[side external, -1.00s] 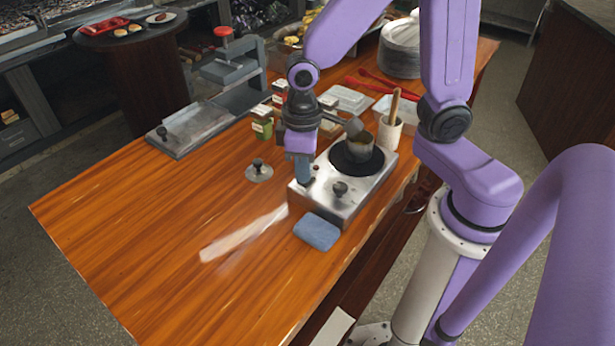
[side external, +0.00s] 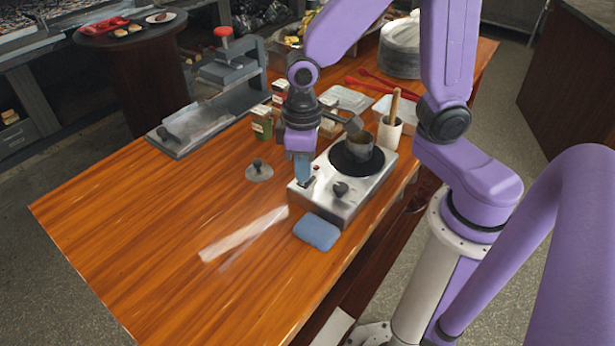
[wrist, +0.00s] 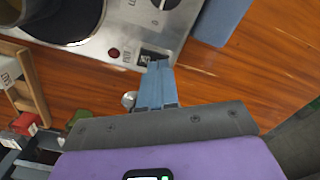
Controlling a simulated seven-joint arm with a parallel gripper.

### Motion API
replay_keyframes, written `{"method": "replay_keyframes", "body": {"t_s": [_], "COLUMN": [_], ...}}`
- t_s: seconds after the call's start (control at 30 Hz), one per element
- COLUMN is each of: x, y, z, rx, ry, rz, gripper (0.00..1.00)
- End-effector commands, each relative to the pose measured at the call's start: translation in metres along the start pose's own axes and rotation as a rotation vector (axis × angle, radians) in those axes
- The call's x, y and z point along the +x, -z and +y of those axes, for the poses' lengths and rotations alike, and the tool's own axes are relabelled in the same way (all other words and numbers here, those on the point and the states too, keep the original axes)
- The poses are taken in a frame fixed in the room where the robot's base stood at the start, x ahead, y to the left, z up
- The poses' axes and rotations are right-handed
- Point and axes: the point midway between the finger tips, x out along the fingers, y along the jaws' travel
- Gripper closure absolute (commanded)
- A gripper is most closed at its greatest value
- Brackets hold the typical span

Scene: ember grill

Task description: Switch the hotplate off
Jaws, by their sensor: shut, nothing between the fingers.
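The hotplate (side external: 352,196) is a silver box with a round black plate (side external: 355,158) and a dark knob (side external: 341,189) on its front part. In the wrist view the hotplate (wrist: 187,18) shows a black rocker switch (wrist: 152,56) beside a small dark red lamp (wrist: 114,53). My gripper (side external: 304,183) is shut and empty, pointing down at the hotplate's left corner. In the wrist view its fingertips (wrist: 158,66) are at the switch's near edge; I cannot tell whether they touch it. A metal pot (side external: 361,145) stands on the black plate.
A blue sponge (side external: 317,232) lies beside the hotplate's front. A round lid with a knob (side external: 259,171) lies to the left. The table's (side external: 150,250) front left is clear.

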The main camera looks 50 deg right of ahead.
Motion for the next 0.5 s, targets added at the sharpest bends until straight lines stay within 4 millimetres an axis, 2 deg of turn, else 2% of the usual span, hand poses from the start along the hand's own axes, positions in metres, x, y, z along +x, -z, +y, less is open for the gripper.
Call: {"method": "replay_keyframes", "body": {"t_s": [0.5], "x": [-0.037], "y": [0.001], "z": [0.0], "rx": [0.0], "ry": [0.001], "rz": [0.004], "gripper": [1.0]}}
